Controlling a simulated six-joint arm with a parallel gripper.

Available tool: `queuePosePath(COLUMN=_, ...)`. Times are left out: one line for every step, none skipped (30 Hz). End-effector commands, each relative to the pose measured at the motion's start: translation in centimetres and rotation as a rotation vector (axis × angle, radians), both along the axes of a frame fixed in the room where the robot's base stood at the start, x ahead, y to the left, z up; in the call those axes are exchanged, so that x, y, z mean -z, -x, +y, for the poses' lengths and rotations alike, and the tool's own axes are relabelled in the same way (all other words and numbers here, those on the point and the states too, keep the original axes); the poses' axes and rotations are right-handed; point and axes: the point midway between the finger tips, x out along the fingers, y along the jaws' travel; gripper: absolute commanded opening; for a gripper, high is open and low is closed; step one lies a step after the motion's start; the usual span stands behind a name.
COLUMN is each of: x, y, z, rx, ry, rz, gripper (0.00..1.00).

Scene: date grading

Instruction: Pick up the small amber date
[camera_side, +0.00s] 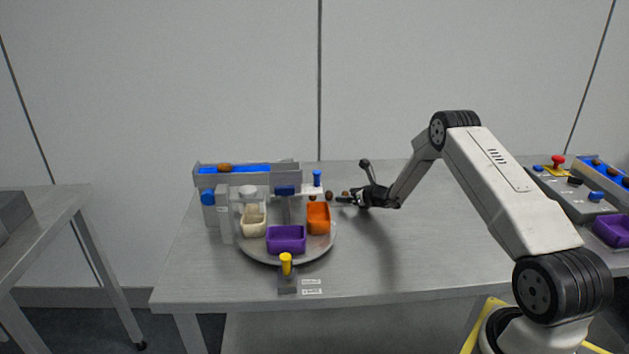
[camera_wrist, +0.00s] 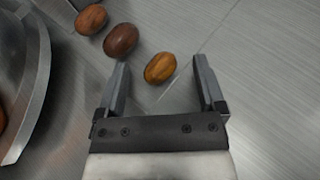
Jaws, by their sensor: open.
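The small amber date (camera_wrist: 160,68) lies on the grey table in the wrist view. It appears between the tips of my open gripper (camera_wrist: 160,62), a little nearer the left finger, with a gap on both sides. I cannot tell how far above the table the fingers are. A dark brown date (camera_wrist: 121,40) lies just up and left of the amber one, close to the left fingertip. A reddish-brown date (camera_wrist: 92,20) lies farther up and left. In the side view my gripper (camera_side: 343,199) is low by the small dates; which one there is amber is unclear.
A round turntable (camera_side: 262,258) left of my gripper carries cream (camera_side: 254,221), purple (camera_side: 286,240) and orange (camera_side: 318,219) bins. Its metal rim (camera_wrist: 38,100) shows at the wrist view's left. A yellow-topped lever (camera_side: 286,265) stands in front. The table right of my gripper is clear.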

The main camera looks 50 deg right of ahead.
Motion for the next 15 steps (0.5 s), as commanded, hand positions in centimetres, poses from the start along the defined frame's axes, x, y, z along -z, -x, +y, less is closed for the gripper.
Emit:
queuePosePath(x=0.0, y=0.01, z=-0.01, rx=0.0, ry=0.0, rz=0.0, gripper=0.88)
queuePosePath(x=0.0, y=0.01, z=-0.01, rx=0.0, ry=0.0, rz=0.0, gripper=0.88)
queuePosePath(x=-0.01, y=0.02, z=-0.01, rx=0.0, ry=0.0, rz=0.0, gripper=0.88)
queuePosePath(x=-0.01, y=0.02, z=-0.01, rx=0.0, ry=0.0, rz=0.0, gripper=0.88)
queuePosePath(x=-0.01, y=0.02, z=-0.01, rx=0.0, ry=0.0, rz=0.0, gripper=0.88)
queuePosePath(x=-0.01, y=0.02, z=-0.01, rx=0.0, ry=0.0, rz=0.0, gripper=0.88)
queuePosePath(x=-0.01, y=0.03, z=-0.02, rx=0.0, ry=0.0, rz=0.0, gripper=0.85)
queuePosePath(x=-0.01, y=0.03, z=-0.02, rx=0.0, ry=0.0, rz=0.0, gripper=0.76)
queuePosePath(x=-0.01, y=0.03, z=-0.02, rx=0.0, ry=0.0, rz=0.0, gripper=0.63)
queuePosePath(x=-0.01, y=0.03, z=-0.02, rx=0.0, ry=0.0, rz=0.0, gripper=0.53)
queuePosePath(x=-0.01, y=0.03, z=-0.02, rx=0.0, ry=0.0, rz=0.0, gripper=0.44)
queuePosePath(x=-0.01, y=0.03, z=-0.02, rx=0.0, ry=0.0, rz=0.0, gripper=0.31)
queuePosePath(x=-0.01, y=0.03, z=-0.02, rx=0.0, ry=0.0, rz=0.0, gripper=0.21)
queuePosePath(x=-0.01, y=0.03, z=-0.02, rx=0.0, ry=0.0, rz=0.0, gripper=0.18)
queuePosePath(x=-0.01, y=0.03, z=-0.02, rx=0.0, ry=0.0, rz=0.0, gripper=0.18)
